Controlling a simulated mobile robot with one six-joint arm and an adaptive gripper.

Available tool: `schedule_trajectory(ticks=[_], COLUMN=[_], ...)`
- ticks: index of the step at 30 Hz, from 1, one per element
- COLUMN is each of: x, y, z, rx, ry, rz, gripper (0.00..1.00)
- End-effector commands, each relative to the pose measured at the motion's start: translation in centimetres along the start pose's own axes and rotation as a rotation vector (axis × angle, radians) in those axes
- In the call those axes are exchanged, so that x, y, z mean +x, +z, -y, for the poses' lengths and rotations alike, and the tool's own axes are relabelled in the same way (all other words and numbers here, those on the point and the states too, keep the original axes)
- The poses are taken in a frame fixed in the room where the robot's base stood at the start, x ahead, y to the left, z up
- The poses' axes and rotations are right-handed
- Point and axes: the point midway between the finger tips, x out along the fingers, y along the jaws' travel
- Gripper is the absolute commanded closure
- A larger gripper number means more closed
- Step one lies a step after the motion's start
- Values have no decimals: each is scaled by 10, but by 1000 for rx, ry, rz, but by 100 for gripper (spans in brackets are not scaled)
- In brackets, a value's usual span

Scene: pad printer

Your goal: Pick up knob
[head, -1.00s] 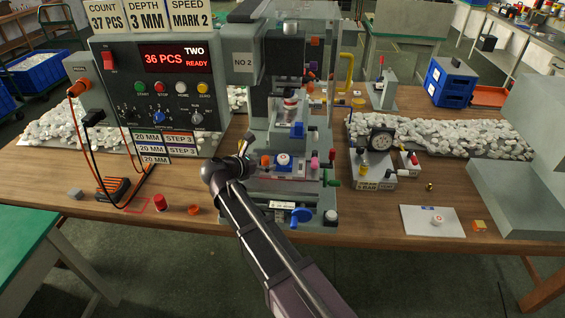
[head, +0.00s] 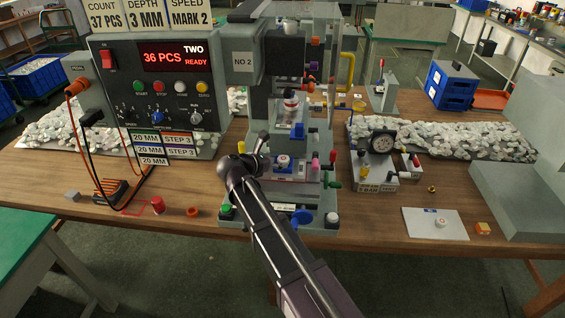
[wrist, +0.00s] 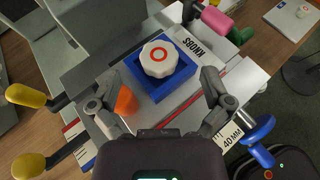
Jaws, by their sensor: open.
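A white scalloped knob (wrist: 159,58) with a red ring sits in a blue square holder (wrist: 182,76) on the machine's slide, beside a label reading KNOBS. In the head view the knob (head: 283,161) shows at the front of the pad printer (head: 290,60). In the head view my gripper (head: 257,150) is just left of the knob, partly hidden by my arm.
Yellow handles (wrist: 27,96), a pink handle (wrist: 216,20) and a blue handle (wrist: 259,130) jut out around the slide. An orange part (wrist: 126,100) is close to the left finger. Another white knob (head: 440,221) lies on a white plate (head: 420,228) at the right.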

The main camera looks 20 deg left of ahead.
Motion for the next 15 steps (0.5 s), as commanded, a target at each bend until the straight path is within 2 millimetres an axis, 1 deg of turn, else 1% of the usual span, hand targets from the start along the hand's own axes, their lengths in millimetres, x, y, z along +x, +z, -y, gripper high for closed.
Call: schedule_trajectory(ticks=[1, 3, 9, 15], x=[8, 16, 36, 42], y=[-3, -4, -4, -2], z=[-1, -2, -2, -1], rx=[0, 0, 1, 1], ry=[-1, -3, -1, -1], rz=[0, 0, -1, -1], gripper=[1, 1, 1, 1])
